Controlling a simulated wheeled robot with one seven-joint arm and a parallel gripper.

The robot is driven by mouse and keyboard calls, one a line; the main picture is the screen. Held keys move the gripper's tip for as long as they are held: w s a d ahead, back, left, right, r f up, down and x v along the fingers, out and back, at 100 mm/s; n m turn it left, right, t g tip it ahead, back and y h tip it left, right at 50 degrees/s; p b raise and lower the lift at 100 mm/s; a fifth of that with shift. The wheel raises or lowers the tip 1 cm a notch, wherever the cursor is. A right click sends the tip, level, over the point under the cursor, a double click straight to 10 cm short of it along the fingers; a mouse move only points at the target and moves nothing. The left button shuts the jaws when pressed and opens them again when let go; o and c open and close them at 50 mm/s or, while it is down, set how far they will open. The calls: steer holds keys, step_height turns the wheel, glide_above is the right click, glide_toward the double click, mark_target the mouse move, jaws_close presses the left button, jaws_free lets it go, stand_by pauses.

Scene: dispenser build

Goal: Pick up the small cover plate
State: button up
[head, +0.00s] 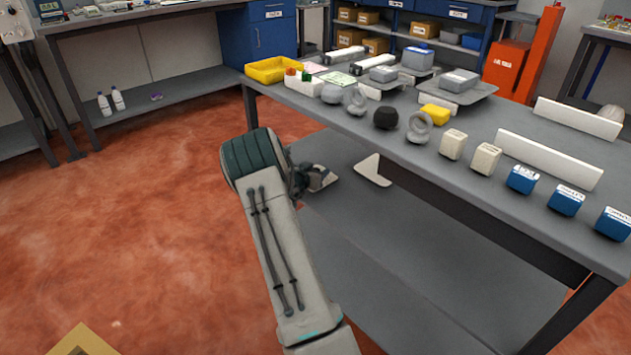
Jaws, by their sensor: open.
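I cannot tell for certain which thing is the small cover plate. A flat, pale, bent-edged piece (372,171) shows below the table's front edge, against the grey lower shelf. Long white strips stand on the table, one at the right (548,160) and one behind it (580,119). Smaller white pieces lie farther back (345,55). My arm reaches up from the bottom middle, in front of the table. My gripper (320,179) is partly hidden behind the arm's dark-green joint, low beside the table's front edge. It is open, apart from the tabletop things, with nothing seen in it.
The grey table (470,205) carries a yellow tray (272,69), grey trays with boxes, round grey parts, a black ball (386,118), cream blocks (453,144) and blue boxes (522,179). A red-orange machine (507,68) stands behind.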

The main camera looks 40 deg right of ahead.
steer(key=shift+w+d, duration=0.1)
steer(key=shift+d, duration=0.1)
steer(key=c, duration=1.1)
steer(key=shift+c, duration=0.2)
